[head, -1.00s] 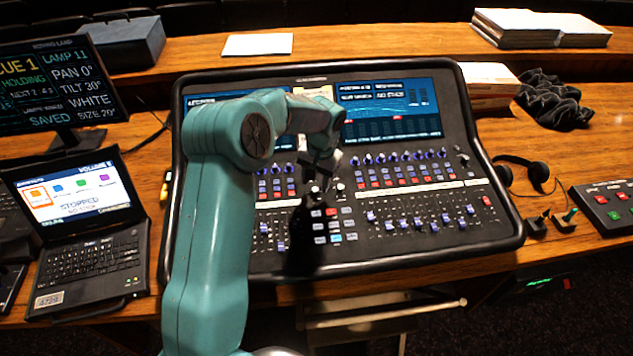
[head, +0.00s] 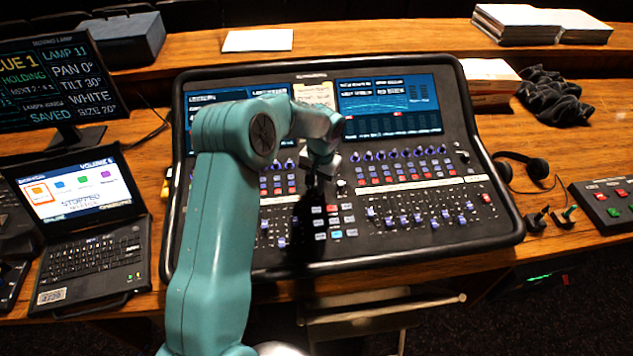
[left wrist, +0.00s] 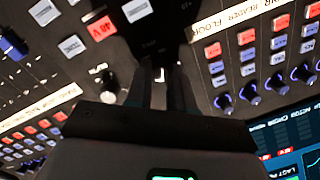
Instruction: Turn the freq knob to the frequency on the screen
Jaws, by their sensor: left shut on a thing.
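The mixing desk (head: 475,240) fills the middle of the head view. Its right screen (head: 390,104) shows a curve and small text; I cannot read a frequency on it. My left gripper (head: 320,170) points down at the panel just below the screens, near the desk's middle. In the left wrist view its two dark fingers (left wrist: 161,90) are close together, shut on the freq knob. The knob is almost wholly hidden between the fingers, and its label and pointer cannot be made out. My right gripper is in neither view.
Rows of small blue knobs (head: 405,153) and coloured buttons lie close to the gripper. A black knob (left wrist: 110,88) stands beside the fingers. A laptop (head: 85,225) and a cue monitor (head: 55,85) are at the left. Headphones (head: 525,168) lie right of the desk.

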